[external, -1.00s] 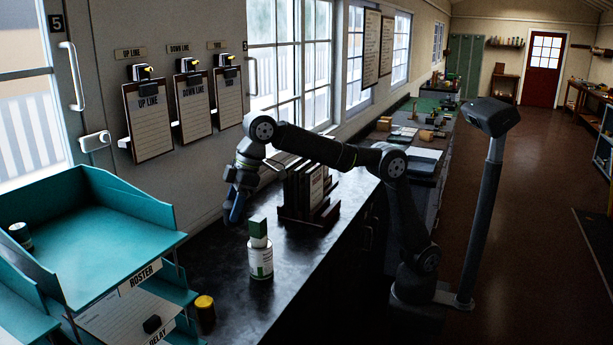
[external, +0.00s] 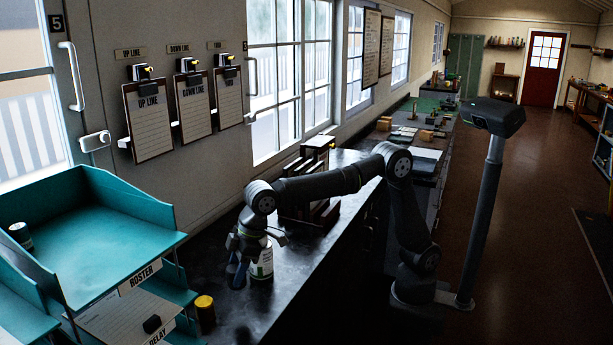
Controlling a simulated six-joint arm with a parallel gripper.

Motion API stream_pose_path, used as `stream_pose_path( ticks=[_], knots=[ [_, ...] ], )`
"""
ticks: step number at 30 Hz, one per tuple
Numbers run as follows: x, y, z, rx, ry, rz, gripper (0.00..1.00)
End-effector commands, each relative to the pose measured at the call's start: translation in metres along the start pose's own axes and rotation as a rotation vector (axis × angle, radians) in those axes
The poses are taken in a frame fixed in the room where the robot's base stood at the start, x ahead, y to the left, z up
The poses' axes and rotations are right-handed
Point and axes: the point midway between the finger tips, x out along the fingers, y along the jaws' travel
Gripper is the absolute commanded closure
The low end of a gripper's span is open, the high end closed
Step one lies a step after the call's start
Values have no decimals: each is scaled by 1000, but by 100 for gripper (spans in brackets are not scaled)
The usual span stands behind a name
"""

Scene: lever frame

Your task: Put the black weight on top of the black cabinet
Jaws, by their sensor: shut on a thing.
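My gripper (external: 238,278) points down, low over the black worktop, just left of and partly in front of a white bottle. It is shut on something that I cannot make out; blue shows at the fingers. I cannot tell whether this block is the black weight. The long black-topped cabinet (external: 318,262) runs along the wall under the windows, with a dark front. I cannot tell whether the held thing touches its top.
The white bottle (external: 263,264) stands beside my gripper, its top hidden by my arm. A jar with a yellow lid (external: 205,312) stands nearer the teal trays (external: 110,215). A dark rack of upright folders (external: 305,205) stands behind my arm. Bare worktop lies to the bottle's right.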

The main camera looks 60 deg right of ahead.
Motion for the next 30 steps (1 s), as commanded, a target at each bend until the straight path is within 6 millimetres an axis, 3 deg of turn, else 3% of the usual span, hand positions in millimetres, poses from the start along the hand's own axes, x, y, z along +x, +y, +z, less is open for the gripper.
stream_pose_path(
  ticks=[6, 10, 17, 24, 30],
  knots=[
    [35, -46, -7, -4, 0, -1, 86],
    [48, -62, -9, -3, 0, 1, 86],
    [60, -68, -7, 0, 0, 1, 86],
    [89, -68, 5, 0, 0, 1, 86],
    [89, -67, 5, 0, 2, 0, 86]
  ],
)
